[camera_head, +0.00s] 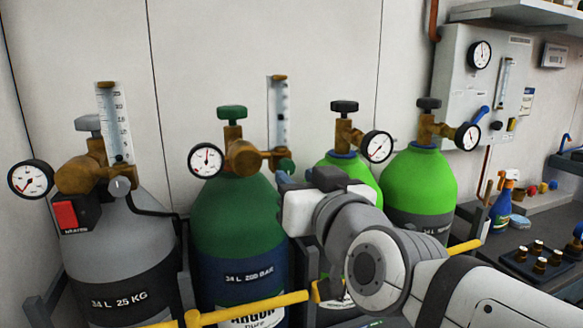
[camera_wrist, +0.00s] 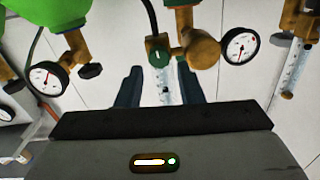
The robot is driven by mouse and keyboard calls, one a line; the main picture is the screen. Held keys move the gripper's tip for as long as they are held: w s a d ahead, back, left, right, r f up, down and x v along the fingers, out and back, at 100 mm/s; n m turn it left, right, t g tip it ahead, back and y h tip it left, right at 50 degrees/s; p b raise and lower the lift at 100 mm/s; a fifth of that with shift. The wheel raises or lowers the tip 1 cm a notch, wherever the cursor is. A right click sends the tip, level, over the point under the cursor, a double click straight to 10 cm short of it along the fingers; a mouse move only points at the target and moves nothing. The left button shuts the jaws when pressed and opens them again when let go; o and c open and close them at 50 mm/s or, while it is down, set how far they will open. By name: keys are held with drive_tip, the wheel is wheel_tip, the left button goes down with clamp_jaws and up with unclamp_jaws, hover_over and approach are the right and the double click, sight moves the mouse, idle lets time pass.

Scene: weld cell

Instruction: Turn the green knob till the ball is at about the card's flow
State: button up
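The small green knob (camera_head: 286,166) sits at the foot of the clear flow tube (camera_head: 278,110) on the dark green argon cylinder's brass regulator (camera_head: 242,158). It also shows in the wrist view (camera_wrist: 158,54), just beyond my gripper's fingertips. My gripper (camera_wrist: 157,71) is open, with its two dark fingers apart on either side of the knob's line. In the head view my gripper (camera_head: 286,180) is right by the knob; contact cannot be told. The ball in the tube is too small to make out. A small card (camera_head: 527,101) hangs on the wall panel, its writing unreadable.
A grey cylinder (camera_head: 115,245) with its own flow tube stands left, two light green cylinders (camera_head: 420,180) right. A larger green handwheel (camera_head: 232,113) tops the argon cylinder. Gauges (camera_head: 205,160) stick out close by. A yellow bar (camera_head: 250,305) runs in front.

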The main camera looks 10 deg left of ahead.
drive_tip(key=p+v, duration=0.1)
drive_tip(key=v, duration=0.2)
drive_tip(key=shift+s, duration=0.15)
drive_tip(key=shift+d, duration=0.1)
